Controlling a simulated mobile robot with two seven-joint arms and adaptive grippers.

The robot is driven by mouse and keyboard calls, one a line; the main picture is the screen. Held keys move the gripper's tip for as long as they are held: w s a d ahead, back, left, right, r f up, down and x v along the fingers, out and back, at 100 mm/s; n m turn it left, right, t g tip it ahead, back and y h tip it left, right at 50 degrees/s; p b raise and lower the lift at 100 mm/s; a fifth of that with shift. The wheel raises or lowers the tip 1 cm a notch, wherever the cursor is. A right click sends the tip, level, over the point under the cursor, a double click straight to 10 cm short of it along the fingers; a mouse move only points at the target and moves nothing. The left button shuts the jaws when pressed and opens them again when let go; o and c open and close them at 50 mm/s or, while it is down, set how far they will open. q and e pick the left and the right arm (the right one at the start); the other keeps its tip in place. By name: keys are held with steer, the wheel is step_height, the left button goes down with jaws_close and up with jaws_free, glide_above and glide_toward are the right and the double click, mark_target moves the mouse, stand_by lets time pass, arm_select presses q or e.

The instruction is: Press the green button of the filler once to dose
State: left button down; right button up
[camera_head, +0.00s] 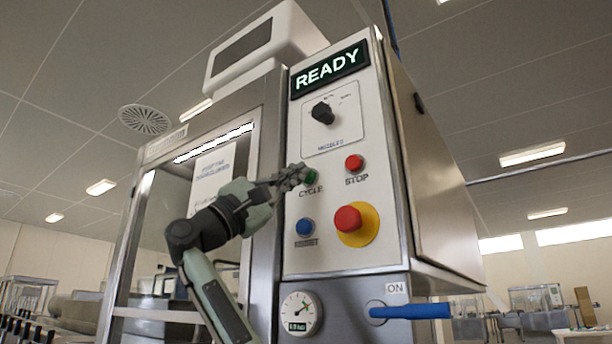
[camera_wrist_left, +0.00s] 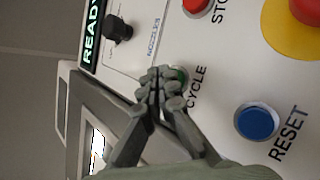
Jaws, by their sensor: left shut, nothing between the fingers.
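The filler's control panel (camera_head: 337,255) faces me, and its display (camera_head: 329,69) reads READY. The green button (camera_head: 311,177), labelled CYCLE, sits at the panel's left side. My left gripper (camera_head: 296,176) is shut and empty, with its fingertips right at the green button and covering part of it. In the left wrist view, the shut fingertips (camera_wrist_left: 161,88) overlap the green button (camera_wrist_left: 181,74), so only its edge shows. I cannot tell whether the tips touch it or whether it is pushed in. My right gripper is not in view.
Near the green button are a red STOP button (camera_head: 354,163), a blue RESET button (camera_head: 305,227) and a red emergency knob (camera_head: 348,219) on a yellow disc. A black selector knob (camera_head: 322,112) is above. A blue lever (camera_head: 411,311) sticks out below, beside a gauge (camera_head: 298,309).

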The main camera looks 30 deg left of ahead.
arm_select(q)
steer(key=shift+w, duration=0.4)
stand_by(0.5)
steer(key=shift+s+b, duration=0.45)
steer(key=shift+s, duration=0.45)
steer(key=shift+s+a+b, duration=0.15)
steer(key=shift+s+b, duration=0.4)
steer(key=shift+s, duration=0.7)
steer(key=shift+s+a+b, duration=0.1)
steer(key=shift+s+b, duration=0.45)
steer(key=shift+s, duration=0.7)
